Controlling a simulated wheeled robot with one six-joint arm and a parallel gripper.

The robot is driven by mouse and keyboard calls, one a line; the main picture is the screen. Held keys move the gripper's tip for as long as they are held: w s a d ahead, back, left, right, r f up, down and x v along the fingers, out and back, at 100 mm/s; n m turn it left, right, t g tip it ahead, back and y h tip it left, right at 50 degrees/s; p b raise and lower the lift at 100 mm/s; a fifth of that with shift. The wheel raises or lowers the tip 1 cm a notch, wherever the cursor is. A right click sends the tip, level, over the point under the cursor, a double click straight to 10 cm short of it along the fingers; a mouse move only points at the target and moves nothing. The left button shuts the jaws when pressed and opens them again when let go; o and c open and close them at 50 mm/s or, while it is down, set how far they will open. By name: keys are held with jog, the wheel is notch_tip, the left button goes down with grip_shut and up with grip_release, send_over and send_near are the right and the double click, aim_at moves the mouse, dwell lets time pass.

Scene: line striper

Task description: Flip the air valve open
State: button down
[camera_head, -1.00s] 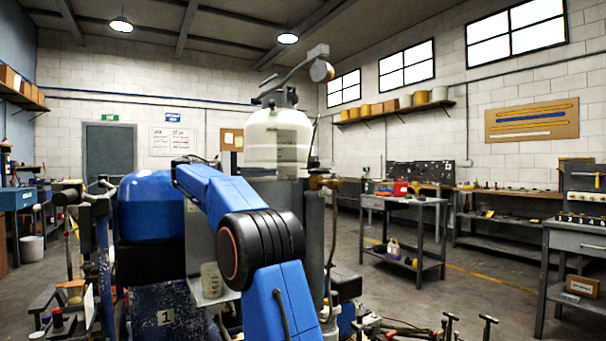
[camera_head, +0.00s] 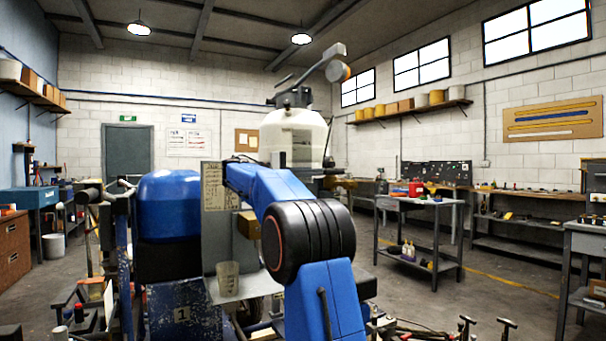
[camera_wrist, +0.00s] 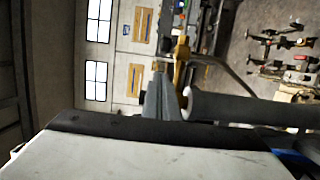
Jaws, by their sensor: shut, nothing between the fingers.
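A brass-coloured fitting (camera_head: 346,184), which looks like the air valve, shows in the head view beside the white tank (camera_head: 290,135) of the line striper. A brass-coloured part (camera_wrist: 181,62) also shows in the wrist view, just beyond the tips of my gripper (camera_wrist: 160,80). My gripper's grey fingers are together and empty. I cannot tell whether they touch the brass part. The valve's lever position is not clear. In the head view my blue arm hides the gripper and part of the machine.
A blue tank (camera_head: 169,200) and a beaker (camera_head: 228,279) on a shelf stand left of my arm. A dark cylindrical bar (camera_wrist: 240,109) lies close beside the fingers in the wrist view. A grey cart (camera_head: 420,203) stands to the right, with open floor around it.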

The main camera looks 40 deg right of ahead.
aim_at(338, 172)
jog(key=shift+s+a, duration=0.15)
jog(key=shift+s, duration=0.55)
jog(key=shift+s+a, duration=0.1)
jog(key=shift+s, duration=0.55)
